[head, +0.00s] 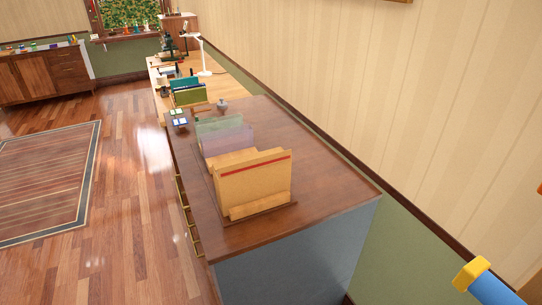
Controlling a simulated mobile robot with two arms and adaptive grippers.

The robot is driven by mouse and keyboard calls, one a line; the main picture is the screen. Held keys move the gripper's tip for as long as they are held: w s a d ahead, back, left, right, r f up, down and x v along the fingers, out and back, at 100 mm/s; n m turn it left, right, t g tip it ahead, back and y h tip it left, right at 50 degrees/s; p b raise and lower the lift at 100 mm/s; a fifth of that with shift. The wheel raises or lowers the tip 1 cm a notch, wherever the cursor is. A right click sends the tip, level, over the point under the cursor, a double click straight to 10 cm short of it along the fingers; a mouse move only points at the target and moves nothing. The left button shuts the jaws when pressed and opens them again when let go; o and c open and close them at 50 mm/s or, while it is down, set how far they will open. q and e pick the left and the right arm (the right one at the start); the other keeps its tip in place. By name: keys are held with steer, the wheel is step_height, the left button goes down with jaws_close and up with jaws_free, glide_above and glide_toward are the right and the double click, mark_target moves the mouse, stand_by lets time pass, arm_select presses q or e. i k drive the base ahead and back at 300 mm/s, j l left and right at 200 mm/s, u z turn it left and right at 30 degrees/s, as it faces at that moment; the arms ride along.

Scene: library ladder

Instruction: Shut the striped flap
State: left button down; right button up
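A tan panel with a red stripe along its top edge (253,182) is the only striped one in the head view. It stands nearly upright at the near end of a row of panels on a dark wooden cabinet (325,185). A low tan strip (260,206) runs along its foot. Behind it stand another tan panel (228,158), a grey-purple panel (226,138) and a green panel (217,123). What lies between the panels is hidden. Neither of my grippers is in view.
A blue bar with a yellow end (483,279) sticks in at the lower right. Beyond the cabinet is a light wooden desk (228,86) with a white lamp (200,55). A wall runs along the right. The floor (130,200) at left is clear, with a rug (45,185).

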mark_target(252, 164)
steer(key=i+j+z, duration=0.1)
steer(key=z, duration=0.4)
steer(key=j+z, duration=0.25)
steer(key=z, duration=0.25)
steer(key=i+j+z, duration=0.1)
steer(key=z, duration=0.35)
steer(key=j+z, duration=0.35)
steer(key=z, duration=0.15)
